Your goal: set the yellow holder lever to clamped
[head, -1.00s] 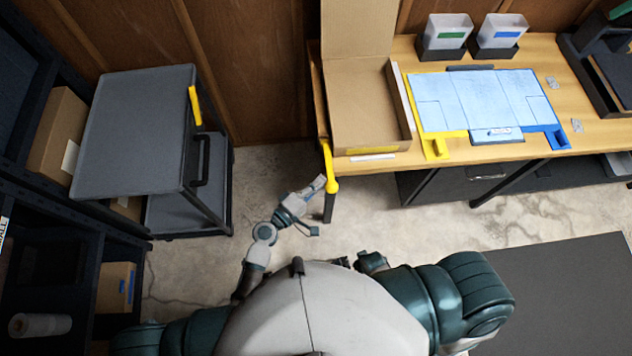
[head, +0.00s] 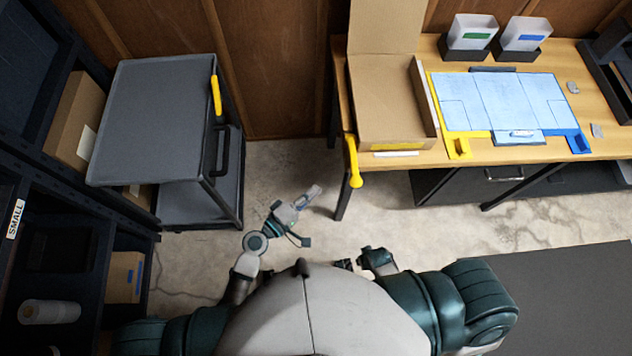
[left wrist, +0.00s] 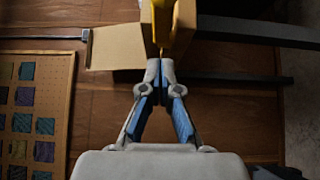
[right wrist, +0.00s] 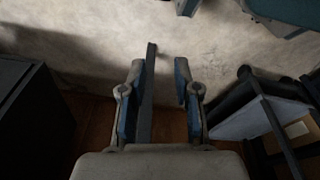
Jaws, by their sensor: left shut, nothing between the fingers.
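The yellow holder lever (head: 353,162) is at the left front corner of the workbench. Its rounded end points toward me, past the bench edge. My left gripper (head: 313,191) is shut and empty, left of the lever's rounded end with a visible gap in the head view. In the left wrist view the yellow lever (left wrist: 174,30) shows just beyond the shut fingertips (left wrist: 160,64). My right gripper (right wrist: 160,72) is open and empty in its wrist view. In the head view it sits low, close in front of my body.
An open cardboard box (head: 392,105) stands on the workbench (head: 520,152) behind the lever. A blue-white mat (head: 500,100) lies right of it. A grey cart (head: 160,110) with a yellow handle piece (head: 215,95) stands left. Floor between cart and bench is clear.

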